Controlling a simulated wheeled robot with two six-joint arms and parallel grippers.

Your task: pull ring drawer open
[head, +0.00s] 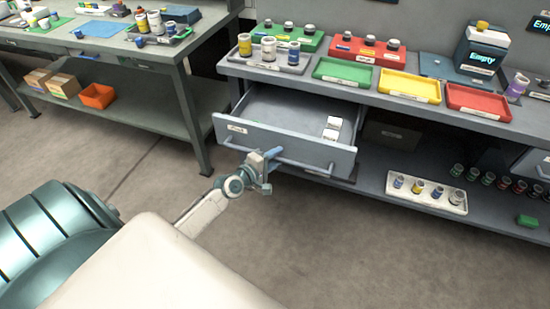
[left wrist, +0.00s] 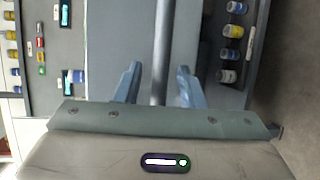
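The drawer (head: 300,148) under the bench stands pulled out, with a label on the left of its front and a bar handle (head: 308,169) along it. My left gripper (head: 264,163) is at the left part of the handle. In the left wrist view the handle bar (left wrist: 161,50) runs between the two blue fingers (left wrist: 159,85), with a gap on each side. The fingers are apart. My right gripper is not in view.
The bench top (head: 355,88) above holds green, yellow and red trays and several bottles. A white rack of bottles (head: 427,194) sits on the lower shelf at the right. Another table (head: 100,50) stands at the left. The floor before the drawer is clear.

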